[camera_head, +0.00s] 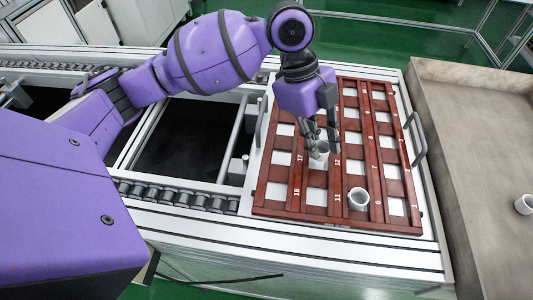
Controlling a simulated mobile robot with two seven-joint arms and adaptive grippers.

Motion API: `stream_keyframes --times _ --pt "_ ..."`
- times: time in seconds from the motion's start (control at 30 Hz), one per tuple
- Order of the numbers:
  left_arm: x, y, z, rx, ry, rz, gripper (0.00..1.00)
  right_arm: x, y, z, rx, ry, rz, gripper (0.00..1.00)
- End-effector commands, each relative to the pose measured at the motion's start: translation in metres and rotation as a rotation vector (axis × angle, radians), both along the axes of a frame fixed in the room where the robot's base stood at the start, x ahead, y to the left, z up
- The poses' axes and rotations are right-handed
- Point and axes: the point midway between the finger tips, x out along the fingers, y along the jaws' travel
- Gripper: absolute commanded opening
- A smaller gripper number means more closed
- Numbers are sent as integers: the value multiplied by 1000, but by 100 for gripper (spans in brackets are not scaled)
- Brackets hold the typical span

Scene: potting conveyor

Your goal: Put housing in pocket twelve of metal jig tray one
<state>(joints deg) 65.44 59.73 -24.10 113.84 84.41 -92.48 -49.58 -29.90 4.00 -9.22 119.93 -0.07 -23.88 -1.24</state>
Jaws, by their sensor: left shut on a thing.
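The metal jig tray (330,218) is reddish brown with white-bottomed, numbered pockets and lies on the conveyor. My left gripper (321,147) points down over the tray, its fingers shut on a small white cup-like housing (320,156). This housing is at the pocket between the printed numbers 17 and 12. I cannot tell whether it touches the pocket floor. A second white housing (358,198) stands upright in a pocket between the numbers 11 and 6. My right gripper is not in view.
Another white housing (524,204) is on the grey-brown table (465,190) at the right. Grey handles (415,140) stand at the tray's sides. Conveyor rollers (180,196) and a rail lie to the left. Several near pockets are empty.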

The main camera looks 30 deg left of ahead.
Motion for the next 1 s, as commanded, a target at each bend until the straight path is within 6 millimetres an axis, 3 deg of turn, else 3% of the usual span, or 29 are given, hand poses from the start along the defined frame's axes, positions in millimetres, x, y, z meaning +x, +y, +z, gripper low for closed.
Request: stream_keyframes --times 0.17,0.9,0.93,1.0 --pt "-1 -2 -26 -2 0 -3 6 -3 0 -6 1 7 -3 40" --pt "-3 0 -45 6 12 0 6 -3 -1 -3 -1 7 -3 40" --pt "-3 0 -46 6 13 0 20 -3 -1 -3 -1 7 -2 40" --pt "-3 0 -46 8 13 0 29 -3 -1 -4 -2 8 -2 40"
